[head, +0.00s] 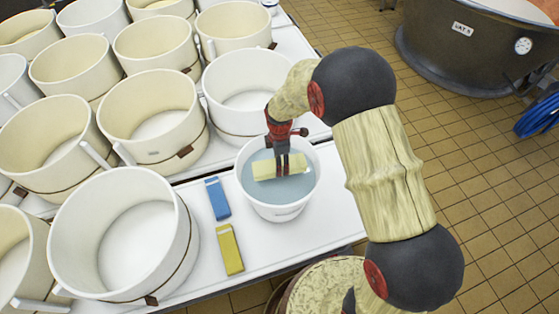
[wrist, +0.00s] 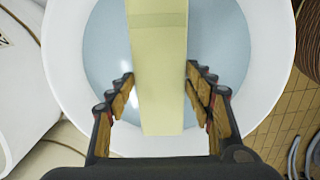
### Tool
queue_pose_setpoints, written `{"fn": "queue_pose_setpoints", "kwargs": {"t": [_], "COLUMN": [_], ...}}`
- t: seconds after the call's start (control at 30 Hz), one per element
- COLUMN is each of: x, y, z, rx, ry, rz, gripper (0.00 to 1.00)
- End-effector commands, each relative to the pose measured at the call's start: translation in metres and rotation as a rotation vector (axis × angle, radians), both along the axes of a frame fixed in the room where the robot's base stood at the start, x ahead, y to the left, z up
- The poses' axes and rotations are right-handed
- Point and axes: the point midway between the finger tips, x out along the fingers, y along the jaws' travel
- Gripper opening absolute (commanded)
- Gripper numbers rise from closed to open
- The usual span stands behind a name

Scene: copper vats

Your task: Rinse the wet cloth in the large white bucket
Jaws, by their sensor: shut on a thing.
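The large white bucket (head: 277,211) stands on the white table and holds bluish water (head: 258,191). The pale yellow cloth (head: 263,170) is a flat, long rectangle inside the bucket's rim, at or near the water surface; I cannot tell how deep it sits. My gripper (head: 283,170) points down into the bucket and is shut on the cloth. In the wrist view the cloth (wrist: 160,60) runs between the two fingers (wrist: 160,78), with water on both sides and the bucket's white rim (wrist: 68,85) around it.
A blue block (head: 217,198) and a yellow block (head: 230,249) lie on the table (head: 190,270) left of the bucket. Several cream round moulds (head: 150,105) crowd the left and back. A dark vat (head: 450,62) and blue hose (head: 538,117) stand at the right beyond open tiled floor (head: 480,190).

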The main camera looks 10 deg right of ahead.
Motion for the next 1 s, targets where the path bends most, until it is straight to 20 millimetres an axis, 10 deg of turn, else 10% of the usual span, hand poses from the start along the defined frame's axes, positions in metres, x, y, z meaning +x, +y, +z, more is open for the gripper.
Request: {"fn": "queue_pose_setpoints", "kwargs": {"t": [1.0], "x": [0.0], "y": [0.0], "z": [-0.059], "rx": [0.0], "ry": [-0.001], "rz": [0.0], "gripper": [0.21]}}
